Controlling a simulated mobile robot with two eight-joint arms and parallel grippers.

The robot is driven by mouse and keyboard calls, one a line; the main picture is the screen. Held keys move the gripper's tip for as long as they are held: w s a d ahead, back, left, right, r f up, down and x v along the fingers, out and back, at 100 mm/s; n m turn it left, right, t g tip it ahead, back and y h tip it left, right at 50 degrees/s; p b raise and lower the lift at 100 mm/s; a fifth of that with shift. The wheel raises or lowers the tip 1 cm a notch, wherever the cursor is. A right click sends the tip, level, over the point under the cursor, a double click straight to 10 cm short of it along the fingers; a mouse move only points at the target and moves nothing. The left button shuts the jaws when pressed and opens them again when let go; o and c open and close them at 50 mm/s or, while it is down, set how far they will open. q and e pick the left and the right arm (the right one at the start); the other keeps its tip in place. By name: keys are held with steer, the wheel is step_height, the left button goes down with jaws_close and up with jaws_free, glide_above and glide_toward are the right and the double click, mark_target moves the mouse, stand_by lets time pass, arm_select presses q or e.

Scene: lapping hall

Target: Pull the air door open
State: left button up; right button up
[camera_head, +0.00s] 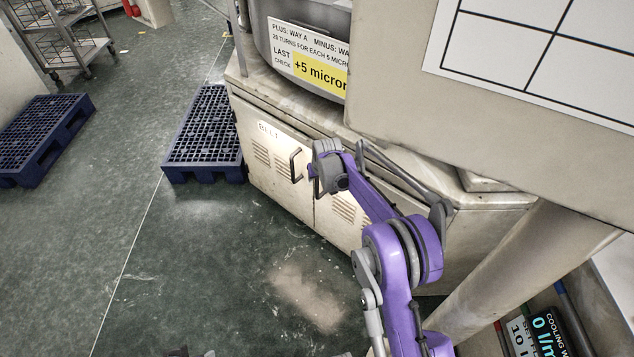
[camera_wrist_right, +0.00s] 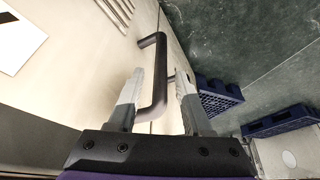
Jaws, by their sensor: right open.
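The low cream cabinet has two louvred doors. The left door (camera_head: 275,160) reads "BELT" and has a dark bar handle (camera_head: 296,166). The right door (camera_head: 343,212) is partly hidden behind my right arm, and no lettering on it shows. Both doors look shut. My right gripper (camera_head: 317,178) is at the cabinet front, near the seam between the doors. In the right wrist view, a dark bar handle (camera_wrist_right: 161,60) lies between the two spread fingers of my right gripper (camera_wrist_right: 158,77); I cannot tell whether they touch it. My left gripper is not clearly seen.
Dark blue pallets stand on the floor, one (camera_head: 205,135) beside the cabinet and one (camera_head: 42,138) farther left. A wheeled rack (camera_head: 68,45) is at the upper left. A large cream panel (camera_head: 400,110) overhangs the cabinet's right part. The floor before the doors is clear.

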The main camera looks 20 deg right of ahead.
steer(key=shift+w+f, duration=0.25)
steer(key=shift+f, duration=0.3)
jaws_close()
stand_by(1.1)
